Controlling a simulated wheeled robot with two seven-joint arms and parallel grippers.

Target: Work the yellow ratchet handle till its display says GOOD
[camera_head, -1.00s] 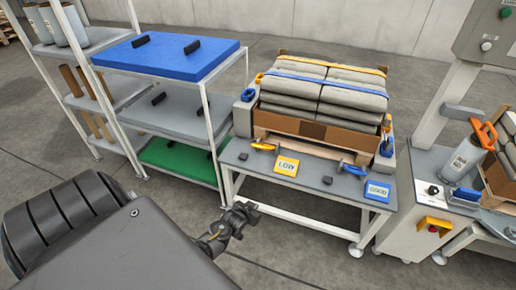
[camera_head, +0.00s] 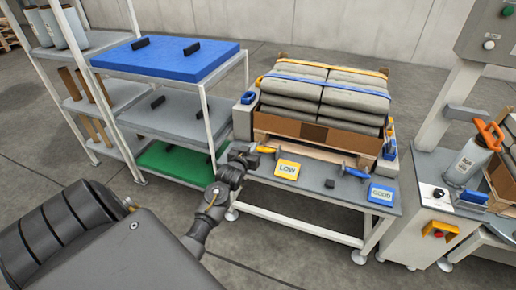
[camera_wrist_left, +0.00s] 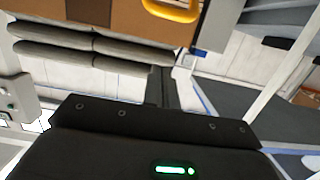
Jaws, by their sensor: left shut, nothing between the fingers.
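The yellow ratchet handle (camera_head: 266,149) lies at the left end of the grey bench, with a yellow display (camera_head: 287,169) reading LOW in front of it. In the left wrist view a yellow loop-shaped part (camera_wrist_left: 172,11) shows at the top edge, probably this handle. My left gripper (camera_head: 246,156) is shut and empty, just left of the yellow handle, with a small gap seeming to remain. Its shut fingers (camera_wrist_left: 163,88) point up in the left wrist view. A blue ratchet handle (camera_head: 355,172) lies farther right, with a blue display (camera_head: 381,194) reading GOOD. My right gripper is out of view.
Stacked grey sacks (camera_head: 325,95) under yellow and blue straps sit in a cardboard tray (camera_head: 340,140) behind the handles. A dark block (camera_head: 329,183) lies on the bench (camera_head: 310,186). A shelf rack (camera_head: 178,112) stands left. A control cabinet (camera_head: 415,215) stands right.

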